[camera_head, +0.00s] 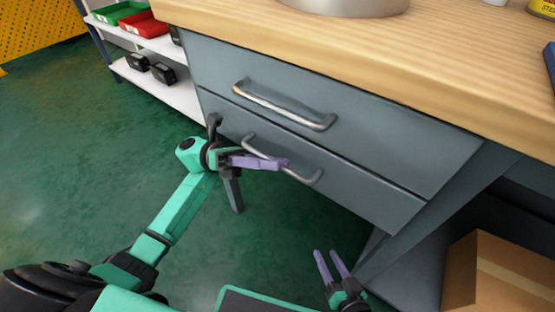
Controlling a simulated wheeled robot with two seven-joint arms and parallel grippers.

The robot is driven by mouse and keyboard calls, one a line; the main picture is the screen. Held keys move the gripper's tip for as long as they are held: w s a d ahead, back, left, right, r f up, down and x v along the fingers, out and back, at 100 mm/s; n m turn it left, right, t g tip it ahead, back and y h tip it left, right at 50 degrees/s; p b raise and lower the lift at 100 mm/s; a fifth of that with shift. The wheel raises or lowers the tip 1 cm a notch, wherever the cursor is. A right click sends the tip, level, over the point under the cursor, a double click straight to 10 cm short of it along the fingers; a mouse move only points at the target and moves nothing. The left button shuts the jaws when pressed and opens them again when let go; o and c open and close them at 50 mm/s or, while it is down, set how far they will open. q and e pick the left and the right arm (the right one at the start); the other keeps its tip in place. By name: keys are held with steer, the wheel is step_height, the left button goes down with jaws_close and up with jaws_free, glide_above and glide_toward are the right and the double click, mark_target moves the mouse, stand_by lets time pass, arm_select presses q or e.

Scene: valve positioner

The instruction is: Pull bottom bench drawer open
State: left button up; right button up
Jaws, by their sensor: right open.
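The bottom bench drawer (372,190) is a grey-blue front below a matching top drawer (385,125). Its front looks flush with the one above. Its silver bar handle (305,178) runs across the front. My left gripper (280,163) is at this handle, its purple fingers overlapping the middle of the bar. The fingers line up in this view, so I cannot tell whether they are shut on the bar. My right gripper (330,264) is open and empty, low in front of the bench and apart from the drawer.
The wooden bench top (300,30) overhangs the drawers. The top drawer has its own handle (285,108). A cardboard box (495,275) stands under the bench at the right. A white shelf (185,98) with bins stands at the left. The green floor before the drawers is clear.

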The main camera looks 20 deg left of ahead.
arm_select(q)
steer(key=shift+x, duration=0.8)
jaws_close()
stand_by(0.8)
